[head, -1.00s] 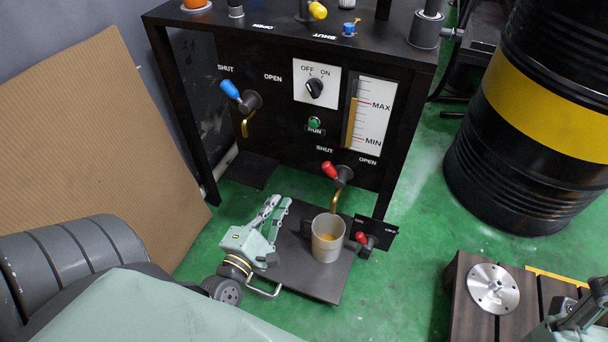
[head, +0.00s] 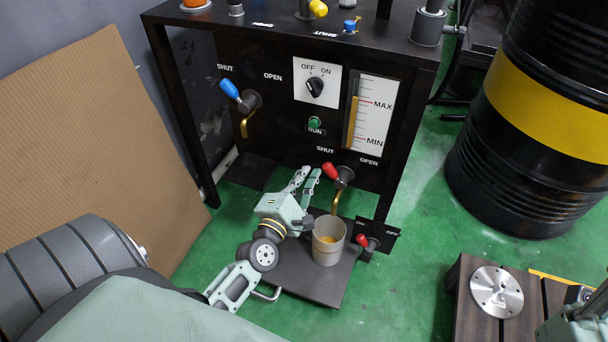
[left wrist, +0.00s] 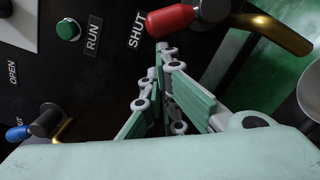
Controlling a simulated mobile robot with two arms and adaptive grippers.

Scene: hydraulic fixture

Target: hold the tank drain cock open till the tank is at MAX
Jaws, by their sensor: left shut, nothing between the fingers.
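The cock with the red lever (head: 330,171) is on the front panel below the gauge, its lever pointing left, toward SHUT. Its brass spout (head: 336,200) points down over a beige cup (head: 328,243) with some amber liquid. The gauge (head: 369,113) has an amber column with its top slightly above the MAX mark. My left gripper (head: 305,175) is shut and empty, just left of and below the red lever. In the left wrist view the red lever (left wrist: 170,20) is just beyond my fingertips (left wrist: 165,50), apart from them as far as I can tell. My right gripper (head: 580,310) shows partly at the right edge; its fingers are unclear.
A blue-lever cock (head: 230,89) is at the panel's left. A black drum (head: 540,110) stands right. A cardboard sheet (head: 90,150) leans left. Green floor (head: 420,270) is open at right.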

